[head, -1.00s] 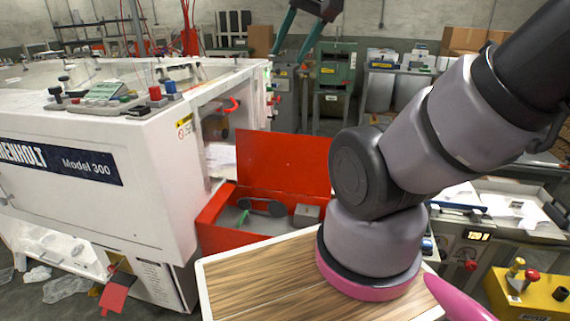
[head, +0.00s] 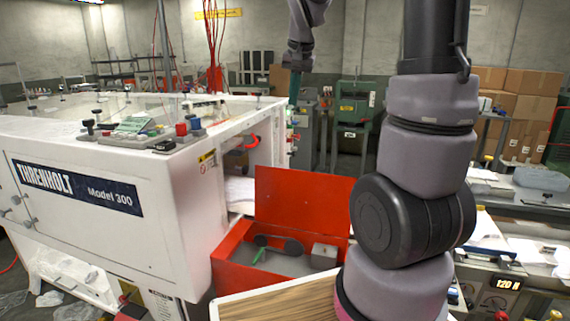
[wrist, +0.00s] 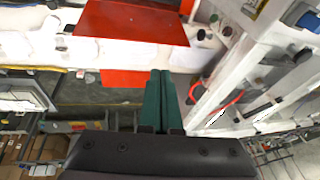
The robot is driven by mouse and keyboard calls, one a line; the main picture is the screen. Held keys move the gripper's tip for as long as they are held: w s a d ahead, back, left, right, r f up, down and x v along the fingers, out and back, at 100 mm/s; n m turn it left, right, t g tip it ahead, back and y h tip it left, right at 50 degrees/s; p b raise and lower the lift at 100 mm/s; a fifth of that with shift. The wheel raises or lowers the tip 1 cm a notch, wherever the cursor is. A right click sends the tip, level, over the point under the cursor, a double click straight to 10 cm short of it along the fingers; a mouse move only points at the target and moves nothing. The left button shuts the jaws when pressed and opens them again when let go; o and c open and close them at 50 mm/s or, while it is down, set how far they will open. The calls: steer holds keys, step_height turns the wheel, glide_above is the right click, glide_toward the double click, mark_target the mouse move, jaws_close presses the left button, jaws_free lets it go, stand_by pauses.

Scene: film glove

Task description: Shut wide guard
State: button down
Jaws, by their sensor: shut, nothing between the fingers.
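A wide red panel (head: 302,198) stands upright, hinged along the back of an open red box (head: 232,275) beside the white machine. It looks like the guard, but I cannot be sure. A red panel (wrist: 130,22) also shows at the top of the wrist view, with a smaller red piece (wrist: 128,77) below it. My gripper (head: 294,98) hangs beyond the red panel in the head view, apart from it. Its green fingers (wrist: 160,85) are together and empty in the wrist view. The red panel's far face is hidden in the head view.
The white machine (head: 110,215) stands on the left, with a red handle (head: 250,141) in its side opening. The red box holds a dark tool (head: 279,244) and a grey block (head: 324,256). A wooden top (head: 285,305) lies in front. A green machine (head: 355,108) stands behind.

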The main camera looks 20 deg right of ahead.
steer(key=w+d+f+m+g+h, duration=0.1)
steer(key=w+d+f+g, duration=0.15)
steer(key=w+f, duration=1.35)
step_height(320, 180, down, 10)
steer(key=s, duration=0.2)
steer(key=shift+a, duration=0.35)
steer(key=shift+s+t+h, duration=0.1)
steer(key=shift+t+h, duration=0.2)
steer(key=shift+t, duration=0.05)
